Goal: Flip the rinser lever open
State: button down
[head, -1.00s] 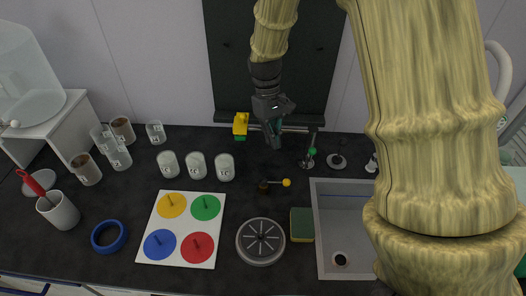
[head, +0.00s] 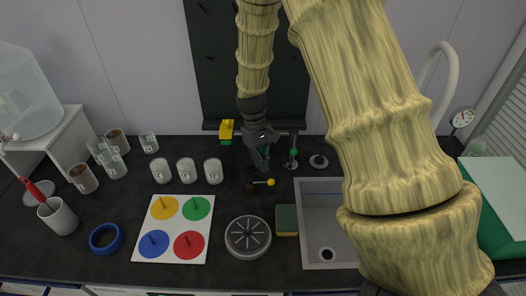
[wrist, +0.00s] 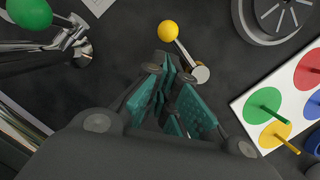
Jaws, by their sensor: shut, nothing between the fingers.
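The round grey slotted rinser (head: 248,237) sits on the dark counter and shows partly at the top right of the wrist view (wrist: 272,18). Behind it is a short lever with a yellow ball (head: 271,182); its thin stem points right from a small pivot post in the head view. In the wrist view the yellow ball (wrist: 168,31) and the post (wrist: 200,73) lie just beyond my fingertips. My gripper (head: 263,163) points down above and behind the lever. Its teal-padded fingers (wrist: 178,88) are shut and empty. I see no clear contact with the lever.
A green-ball handle (head: 293,152) on a metal fitting stands behind the sink (head: 318,215). A sponge (head: 287,220) lies right of the rinser. A white board with coloured discs (head: 208,232) is left, with several clear cups (head: 187,171) behind it.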

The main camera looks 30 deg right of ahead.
jog(key=shift+w+x, duration=0.2)
jog(key=shift+x, duration=1.15)
jog(key=shift+s+d, duration=0.15)
jog(key=shift+s, duration=0.1)
jog(key=shift+w, duration=0.1)
jog(key=shift+p, duration=0.3)
